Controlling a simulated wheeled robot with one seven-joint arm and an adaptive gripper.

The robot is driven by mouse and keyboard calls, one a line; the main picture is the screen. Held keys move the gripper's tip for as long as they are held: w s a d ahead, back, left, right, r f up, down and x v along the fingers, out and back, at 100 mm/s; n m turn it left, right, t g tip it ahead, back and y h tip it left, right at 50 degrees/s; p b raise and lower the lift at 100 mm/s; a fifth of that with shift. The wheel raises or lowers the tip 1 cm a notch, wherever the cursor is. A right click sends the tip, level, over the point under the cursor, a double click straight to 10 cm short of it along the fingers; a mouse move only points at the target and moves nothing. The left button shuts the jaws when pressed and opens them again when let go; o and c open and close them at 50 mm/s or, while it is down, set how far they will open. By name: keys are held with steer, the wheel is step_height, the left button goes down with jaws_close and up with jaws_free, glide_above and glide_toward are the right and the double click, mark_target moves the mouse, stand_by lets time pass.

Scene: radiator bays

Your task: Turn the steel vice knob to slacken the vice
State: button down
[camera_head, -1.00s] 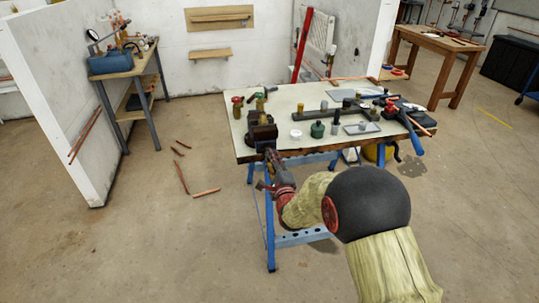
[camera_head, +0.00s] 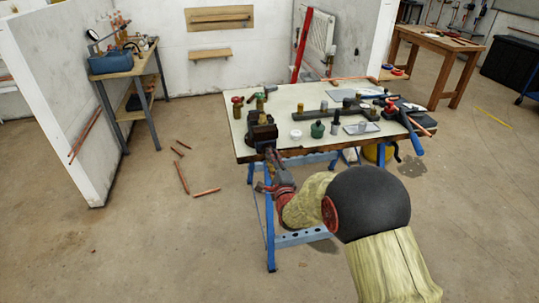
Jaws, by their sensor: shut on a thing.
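The dark vice (camera_head: 262,130) is mounted at the front left corner of the pale-topped workbench (camera_head: 285,108). My gripper (camera_head: 269,155) is at the vice's front, just below and in front of the bench edge, with my arm reaching up to it from the lower right. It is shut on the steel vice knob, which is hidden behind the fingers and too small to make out. I cannot tell how far apart the vice jaws are.
Copper pipe offcuts (camera_head: 182,178) lie on the floor to the left. A side table with a blue toolbox (camera_head: 112,63) stands back left.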

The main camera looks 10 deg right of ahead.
steer(key=n, duration=1.9)
steer(key=shift+r, duration=0.2)
steer(key=c, duration=1.8)
jaws_free()
steer(key=shift+w+f, duration=0.1)
steer(key=shift+o, duration=0.4)
steer(key=s, duration=0.7)
